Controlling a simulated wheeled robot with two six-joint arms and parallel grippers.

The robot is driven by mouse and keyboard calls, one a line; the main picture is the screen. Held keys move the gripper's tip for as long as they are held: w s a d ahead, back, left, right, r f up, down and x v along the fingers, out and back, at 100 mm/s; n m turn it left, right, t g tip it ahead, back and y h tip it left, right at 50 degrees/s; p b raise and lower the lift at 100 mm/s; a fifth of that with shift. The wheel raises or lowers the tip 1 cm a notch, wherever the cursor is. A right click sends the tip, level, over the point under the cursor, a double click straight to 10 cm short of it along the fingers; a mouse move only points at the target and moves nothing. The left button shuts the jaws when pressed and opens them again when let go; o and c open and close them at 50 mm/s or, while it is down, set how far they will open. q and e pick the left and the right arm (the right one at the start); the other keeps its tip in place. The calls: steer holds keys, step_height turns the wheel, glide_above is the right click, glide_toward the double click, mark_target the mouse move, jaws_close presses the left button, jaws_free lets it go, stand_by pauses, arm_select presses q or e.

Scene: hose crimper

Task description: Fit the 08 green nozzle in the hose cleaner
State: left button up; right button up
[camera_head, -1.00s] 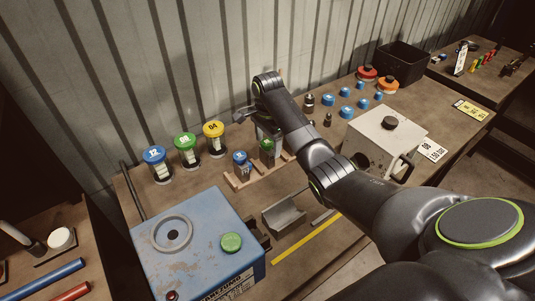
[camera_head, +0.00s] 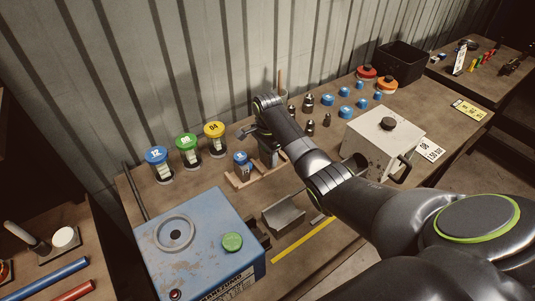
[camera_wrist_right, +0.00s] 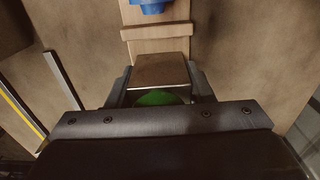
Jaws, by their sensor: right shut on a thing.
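My right gripper (camera_head: 268,152) is low over the right end of a small wooden rack (camera_head: 240,181). In the right wrist view it is shut on a green piece (camera_wrist_right: 160,98), mostly hidden between the fingers, which appears to be the green nozzle. A blue nozzle (camera_head: 242,163) stands on the rack to its left and shows at the top of the wrist view (camera_wrist_right: 152,6). A blue machine (camera_head: 200,250) with a round port (camera_head: 174,234) and a green button (camera_head: 232,242) stands in front; I cannot tell whether it is the hose cleaner. My left gripper is not in view.
Canisters with blue (camera_head: 156,155), green (camera_head: 187,142) and yellow (camera_head: 214,130) lids stand by the wall. A white box with a black knob (camera_head: 378,140) is at right. Several blue caps and dark fittings stand behind it. A metal trough (camera_head: 284,215) lies before the rack.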

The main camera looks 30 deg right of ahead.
steer(key=shift+c, duration=1.1)
steer(key=shift+r, duration=0.1)
